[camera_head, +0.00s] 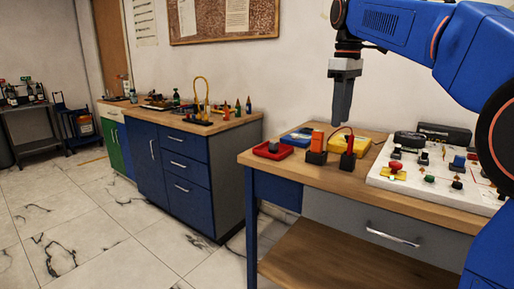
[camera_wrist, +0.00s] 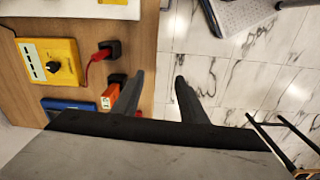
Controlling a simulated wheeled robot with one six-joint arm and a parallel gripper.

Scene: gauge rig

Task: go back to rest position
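My gripper (camera_head: 342,105) hangs pointing down above the back part of the wooden workbench (camera_head: 335,179). In the wrist view its two dark fingers (camera_wrist: 159,78) stand apart with nothing between them, so it is open and empty. Below it an orange block (camera_head: 317,141) stands in a black socket, and a red plug (camera_head: 348,142) with a cable stands in another black socket. Both also show in the wrist view, the orange block (camera_wrist: 111,96) beside the left finger and the red plug (camera_wrist: 100,55) farther up.
A yellow box with a knob (camera_wrist: 48,60) lies behind the sockets. A red tray (camera_head: 272,149) lies at the bench's left end. A white board (camera_head: 395,185) with several components fills the right. A blue cabinet (camera_head: 175,163) stands left; the tiled floor (camera_head: 75,225) before it is clear.

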